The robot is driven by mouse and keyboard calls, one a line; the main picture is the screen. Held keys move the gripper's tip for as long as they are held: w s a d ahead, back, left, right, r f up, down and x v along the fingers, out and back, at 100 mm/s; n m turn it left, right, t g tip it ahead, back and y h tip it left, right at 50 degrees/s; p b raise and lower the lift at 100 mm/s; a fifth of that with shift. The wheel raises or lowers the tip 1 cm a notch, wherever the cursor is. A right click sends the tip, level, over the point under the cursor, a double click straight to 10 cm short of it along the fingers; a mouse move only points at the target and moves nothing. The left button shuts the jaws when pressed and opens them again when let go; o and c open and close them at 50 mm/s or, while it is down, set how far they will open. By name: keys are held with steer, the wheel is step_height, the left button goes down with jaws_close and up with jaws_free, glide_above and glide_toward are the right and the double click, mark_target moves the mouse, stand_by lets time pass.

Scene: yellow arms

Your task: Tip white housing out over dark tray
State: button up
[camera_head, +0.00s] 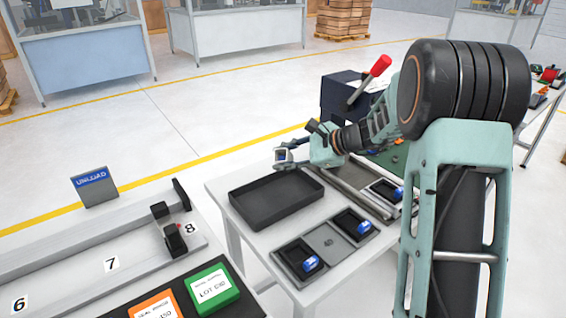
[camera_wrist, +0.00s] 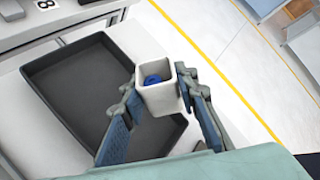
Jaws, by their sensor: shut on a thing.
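My gripper (camera_wrist: 160,118) is shut on the white housing (camera_wrist: 158,97), a small square open-topped cup, with one finger on each side of it. A blue thing (camera_wrist: 153,79) shows inside the housing in the wrist view. In the head view the gripper (camera_head: 290,156) holds the housing above the far edge of the dark tray. The dark tray (camera_head: 262,222) is a shallow rectangular tray on the white table, and it looks empty. It also shows in the wrist view (camera_wrist: 80,52), to the left of and below the housing. The housing appears roughly upright, with its opening towards the wrist camera.
Grey fixtures with dark pockets and blue-white parts (camera_head: 310,263) lie right of the tray. A dark box with a red-handled lever (camera_head: 370,80) stands behind my arm. A numbered rail (camera_head: 110,262) and green lot card (camera_head: 211,287) lie to the left.

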steer(key=shift+w+d+f+n+t+h+b, duration=0.15)
steer(key=shift+f+n+t+h+b, duration=0.65)
steer(key=shift+b, duration=3.7)
steer(key=f+n+t+b, duration=0.1)
steer(key=b, duration=0.4)
steer(key=f+n+t+b, duration=0.1)
steer(key=n+b, duration=0.1)
steer(key=b, duration=0.4)
steer(key=shift+w+f+t+h, duration=0.2)
steer(key=shift+f+t+h, duration=0.1)
steer(key=shift+t, duration=0.1)
steer(key=shift+r, duration=0.2)
step_height(320, 180, up, 2)
steer(key=shift+r+p, duration=0.1)
steer(key=shift+p, duration=0.5)
step_height(320, 180, down, 2)
steer(key=b, duration=0.2)
steer(key=shift+f+b, duration=0.25)
steer(key=shift+b, duration=0.1)
steer(key=shift+r, duration=0.15)
steer(key=shift+r, duration=0.1)
